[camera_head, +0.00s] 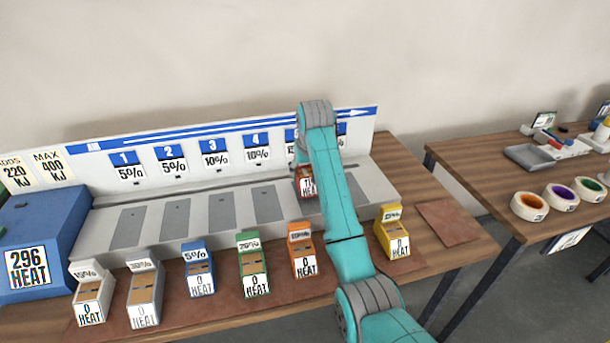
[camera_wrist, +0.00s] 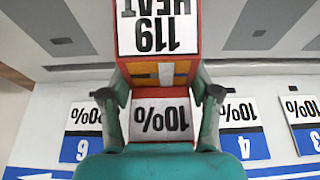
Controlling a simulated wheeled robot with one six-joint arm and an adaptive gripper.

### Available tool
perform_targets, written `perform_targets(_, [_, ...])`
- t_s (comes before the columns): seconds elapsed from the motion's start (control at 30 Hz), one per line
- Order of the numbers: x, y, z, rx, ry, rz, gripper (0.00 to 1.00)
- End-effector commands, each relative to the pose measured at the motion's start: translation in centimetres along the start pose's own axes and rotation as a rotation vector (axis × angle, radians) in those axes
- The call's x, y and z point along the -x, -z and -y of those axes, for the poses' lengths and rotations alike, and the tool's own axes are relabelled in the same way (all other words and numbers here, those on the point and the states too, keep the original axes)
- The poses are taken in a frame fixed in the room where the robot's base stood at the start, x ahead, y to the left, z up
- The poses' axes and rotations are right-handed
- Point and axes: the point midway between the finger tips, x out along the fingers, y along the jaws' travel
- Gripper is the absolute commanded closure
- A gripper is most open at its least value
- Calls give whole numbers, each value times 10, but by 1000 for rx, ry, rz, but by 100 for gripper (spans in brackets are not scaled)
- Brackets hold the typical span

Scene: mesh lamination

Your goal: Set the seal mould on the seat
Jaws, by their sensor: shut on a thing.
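A red mould (camera_head: 308,185) with a white HEAT label is at the fifth place of the grey stepped bench (camera_head: 160,247), partly behind my arm. In the wrist view the red mould (camera_wrist: 190,68) reads 119 HEAT and 10%, upside down. My gripper (camera_wrist: 160,97) is shut on it, one finger on each side. Dark seats (camera_head: 265,203) lie in a row on the bench. The seat by the red mould is hidden, and I cannot tell whether the mould touches it. Number panels 6 (camera_wrist: 84,140) and 4 (camera_wrist: 240,125) stand either side of my gripper.
White, grey, blue, green (camera_head: 252,265), orange (camera_head: 302,251) and yellow (camera_head: 392,233) moulds stand along the front, each reading 0 HEAT. A blue box (camera_head: 40,225) reading 296 HEAT stands at left. A bare brown pad (camera_head: 440,222) lies right. Tape rolls (camera_head: 530,206) sit on another table.

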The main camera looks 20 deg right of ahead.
Motion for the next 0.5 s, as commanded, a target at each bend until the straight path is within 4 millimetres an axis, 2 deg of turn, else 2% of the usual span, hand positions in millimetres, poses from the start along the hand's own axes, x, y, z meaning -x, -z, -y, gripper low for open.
perform_targets(0.13, [-16,-7,0,0,0,0,87])
perform_targets(0.5, [-20,-8,0,0,0,-1,87])
